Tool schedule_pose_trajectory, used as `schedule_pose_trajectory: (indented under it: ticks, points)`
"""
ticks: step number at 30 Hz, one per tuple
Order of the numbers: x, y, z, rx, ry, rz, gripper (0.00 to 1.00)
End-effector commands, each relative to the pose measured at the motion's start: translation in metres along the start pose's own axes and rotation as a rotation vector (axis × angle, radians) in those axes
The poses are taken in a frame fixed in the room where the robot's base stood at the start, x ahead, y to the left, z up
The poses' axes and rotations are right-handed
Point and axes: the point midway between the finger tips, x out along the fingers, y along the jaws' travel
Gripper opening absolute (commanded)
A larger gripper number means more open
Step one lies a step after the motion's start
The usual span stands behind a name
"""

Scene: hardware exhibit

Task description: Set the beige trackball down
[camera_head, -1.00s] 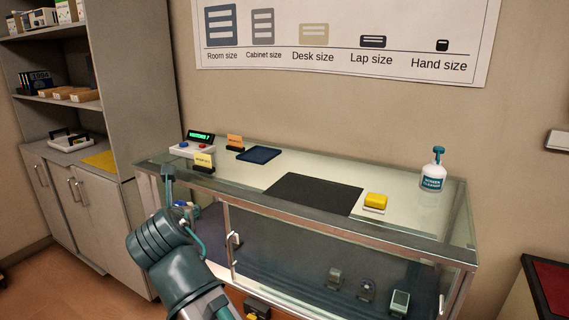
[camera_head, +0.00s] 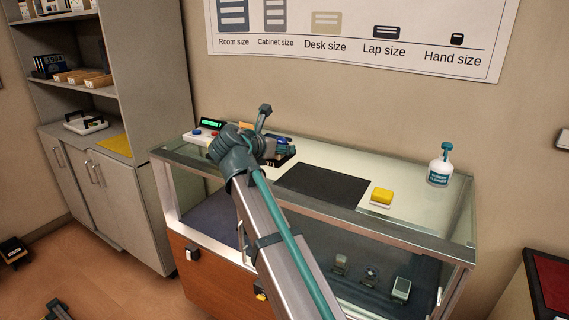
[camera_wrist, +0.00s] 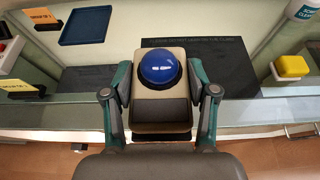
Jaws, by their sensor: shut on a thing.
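The beige trackball (camera_wrist: 160,94) with its large blue ball is between my gripper's two fingers (camera_wrist: 160,84) in the wrist view. My gripper is shut on its sides and holds it over the front edge of the glass counter (camera_wrist: 280,112). In the head view my gripper (camera_head: 284,148) is over the left part of the counter, and my arm hides much of the trackball. A dark mat (camera_wrist: 215,62) with printed text lies just beyond the trackball; it also shows in the head view (camera_head: 322,182). A blue tray (camera_wrist: 86,25) lies to the left of the mat.
A yellow block on a white base (camera_head: 381,196) sits right of the mat. A cleaner bottle (camera_head: 439,166) stands farther right. A small device with a green display (camera_head: 209,128) and orange and yellow cards (camera_wrist: 40,16) occupy the left.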

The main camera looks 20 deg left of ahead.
Motion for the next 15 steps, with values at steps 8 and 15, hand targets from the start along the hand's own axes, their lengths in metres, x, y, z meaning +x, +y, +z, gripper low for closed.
schedule_pose_trajectory:
  ticks: [8, 15]
  points:
    - [0.061, 0.028, -0.011, -0.002, 0.001, 0.0, 0.16]
    - [0.092, 0.039, -0.031, -0.001, 0.0, 0.001, 0.16]
